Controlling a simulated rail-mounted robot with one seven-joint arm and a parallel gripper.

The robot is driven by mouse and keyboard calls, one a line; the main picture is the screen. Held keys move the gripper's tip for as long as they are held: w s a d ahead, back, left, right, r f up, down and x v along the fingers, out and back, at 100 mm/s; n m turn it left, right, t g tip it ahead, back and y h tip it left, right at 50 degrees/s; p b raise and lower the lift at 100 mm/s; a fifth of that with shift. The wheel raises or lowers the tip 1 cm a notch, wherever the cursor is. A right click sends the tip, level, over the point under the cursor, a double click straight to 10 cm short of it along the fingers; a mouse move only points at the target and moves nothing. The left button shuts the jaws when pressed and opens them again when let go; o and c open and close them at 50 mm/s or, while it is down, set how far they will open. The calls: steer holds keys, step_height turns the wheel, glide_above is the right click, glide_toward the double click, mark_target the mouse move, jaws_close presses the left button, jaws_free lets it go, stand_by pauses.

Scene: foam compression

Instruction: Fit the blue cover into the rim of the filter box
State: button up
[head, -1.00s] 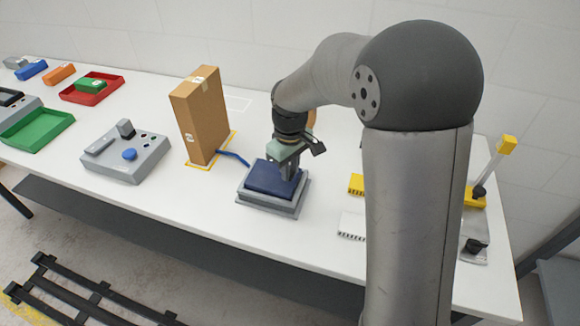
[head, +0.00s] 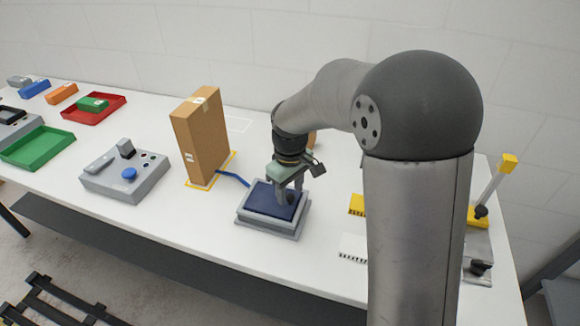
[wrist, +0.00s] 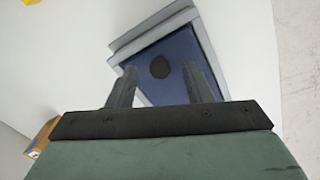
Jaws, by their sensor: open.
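The blue cover (head: 268,199) lies within the raised grey rim of the filter box (head: 258,224), its top low between the walls. In the wrist view the cover (wrist: 172,48) has a dark round knob (wrist: 160,67) on its top, and the grey rim (wrist: 150,27) shows along its far and right sides. My gripper (head: 286,197) is just above the cover. In the wrist view its two fingers (wrist: 159,70) are spread apart on either side of the knob, with gaps to it. The near part of the cover and rim is hidden behind my gripper.
A tall cardboard box (head: 200,138) stands just left of the filter box on a yellow outline. A blue strip (head: 233,178) lies between them. A grey button panel (head: 125,176) is farther left. A white block (head: 353,247) and a yellow block (head: 356,204) lie to the right.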

step_height(320, 180, up, 17)
steer(key=shift+f, duration=0.15)
stand_by(0.5)
steer(key=s+d+f+m, duration=0.4)
steer(key=s+f, duration=0.2)
steer(key=s, duration=0.6)
steer(key=s+d+f+m, duration=0.4)
steer(key=s+d+f, duration=0.1)
steer(key=s, duration=0.6)
steer(key=shift+s+d+f, duration=0.2)
steer(key=shift+s+f, duration=0.15)
steer(key=shift+f, duration=0.4)
